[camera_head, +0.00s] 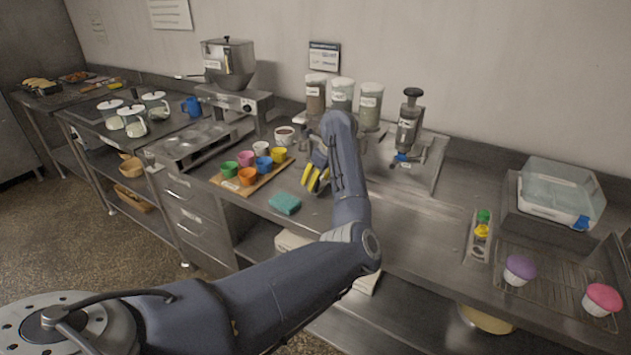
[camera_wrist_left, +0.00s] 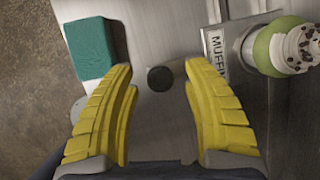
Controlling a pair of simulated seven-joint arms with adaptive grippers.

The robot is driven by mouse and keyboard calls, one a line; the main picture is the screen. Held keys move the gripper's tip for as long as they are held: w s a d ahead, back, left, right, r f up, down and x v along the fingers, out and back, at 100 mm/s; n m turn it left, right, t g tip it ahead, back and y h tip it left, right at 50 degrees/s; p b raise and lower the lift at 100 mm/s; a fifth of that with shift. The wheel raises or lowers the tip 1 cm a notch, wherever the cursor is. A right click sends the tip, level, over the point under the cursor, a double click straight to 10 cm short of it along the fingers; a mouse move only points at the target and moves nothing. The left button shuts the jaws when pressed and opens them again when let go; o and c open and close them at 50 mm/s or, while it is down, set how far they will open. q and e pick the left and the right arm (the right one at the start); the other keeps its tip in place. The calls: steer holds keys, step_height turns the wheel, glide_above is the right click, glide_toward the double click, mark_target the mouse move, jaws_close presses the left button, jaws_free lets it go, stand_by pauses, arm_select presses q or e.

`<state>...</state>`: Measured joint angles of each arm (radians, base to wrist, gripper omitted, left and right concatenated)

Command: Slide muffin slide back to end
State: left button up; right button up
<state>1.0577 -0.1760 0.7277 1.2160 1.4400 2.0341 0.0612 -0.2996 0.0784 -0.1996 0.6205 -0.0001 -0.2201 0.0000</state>
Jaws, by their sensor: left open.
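My left gripper (camera_head: 316,180) reaches down over the counter in the head view, with its yellow fingers spread. In the left wrist view the open gripper (camera_wrist_left: 160,68) has nothing between its fingertips but a view of the counter and a dark round knob or disc (camera_wrist_left: 160,78); I cannot tell whether the fingers are level with it. A metal piece with a MUFFIN label (camera_wrist_left: 217,58) lies just beyond the right finger. Beside it is a green cup (camera_wrist_left: 265,50) with a white, dark-specked top (camera_wrist_left: 305,48). My forearm and gripper hide this spot in the head view.
A teal sponge (camera_head: 285,203) lies left of the gripper, near the counter's front edge. A wooden board (camera_head: 232,189) with several coloured cups stands further left. Several jars (camera_head: 341,95) and a press-like device (camera_head: 408,125) stand behind. A purple-topped muffin (camera_head: 520,270) sits at right.

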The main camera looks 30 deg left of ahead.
arm_select(q)
steer(key=shift+a+f, duration=0.15)
steer(key=shift+f, duration=0.25)
jaws_close()
stand_by(0.4)
